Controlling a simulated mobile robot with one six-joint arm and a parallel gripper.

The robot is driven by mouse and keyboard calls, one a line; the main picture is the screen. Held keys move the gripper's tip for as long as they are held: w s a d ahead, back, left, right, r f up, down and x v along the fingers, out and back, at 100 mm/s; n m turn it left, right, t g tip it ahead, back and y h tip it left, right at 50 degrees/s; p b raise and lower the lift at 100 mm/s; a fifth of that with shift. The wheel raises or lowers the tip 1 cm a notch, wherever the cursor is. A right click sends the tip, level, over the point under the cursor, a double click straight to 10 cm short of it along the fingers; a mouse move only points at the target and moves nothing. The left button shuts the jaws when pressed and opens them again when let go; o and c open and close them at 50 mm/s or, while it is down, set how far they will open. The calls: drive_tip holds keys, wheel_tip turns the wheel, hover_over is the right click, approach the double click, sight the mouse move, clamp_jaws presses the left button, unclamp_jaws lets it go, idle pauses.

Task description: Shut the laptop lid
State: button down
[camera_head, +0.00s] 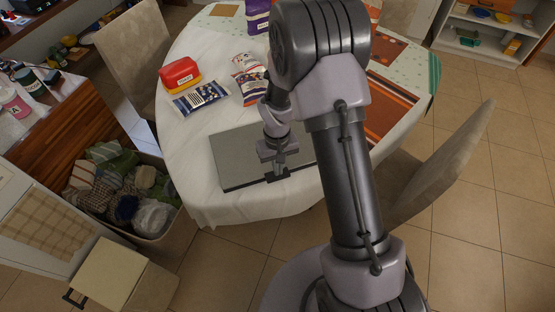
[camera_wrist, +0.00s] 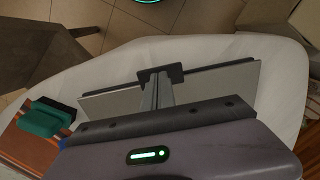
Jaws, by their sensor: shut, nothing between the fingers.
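The laptop (camera_head: 236,158) lies on the near part of the round table as a flat grey slab with a dark near edge. Its lid looks down on the base; I cannot tell whether a small gap remains. It also shows in the wrist view (camera_wrist: 220,82), partly hidden behind my gripper. My gripper (camera_head: 277,177) is shut and empty, pointing down at the middle of the laptop's near edge. In the wrist view its fingertips (camera_wrist: 160,76) overlap that dark edge; contact is not clear.
The white-clothed table (camera_head: 185,137) also holds a red and yellow box (camera_head: 180,75), a snack packet (camera_head: 201,98) and an orange mat (camera_head: 388,108). A chair (camera_head: 445,155) stands at the right, another at the left (camera_head: 130,55). A bin of cloths (camera_head: 150,222) is at left.

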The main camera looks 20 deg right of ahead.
drive_tip(key=shift+f, duration=0.8)
drive_tip(key=shift+f+b, duration=0.8)
wheel_tip(320, 180, up, 14)
drive_tip(key=p, duration=0.6)
drive_tip(key=shift+r, duration=0.15)
drive_tip(key=s+a+r+m+t+b, duration=0.1)
drive_tip(key=s+r+m+t+b, duration=0.2)
drive_tip(key=r, duration=0.8)
drive_tip(key=s+a+r+m+t+y+b, duration=0.1)
drive_tip(key=s+r+b, duration=0.1)
drive_tip(key=s, duration=0.6)
drive_tip(key=s+a+r+m+t+y+b, duration=0.1)
drive_tip(key=s+r+t+b, duration=0.1)
drive_tip(key=s+r, duration=0.3)
drive_tip(key=s, duration=0.4)
drive_tip(key=shift+a+r, duration=0.15)
drive_tip(key=shift+a, duration=0.15)
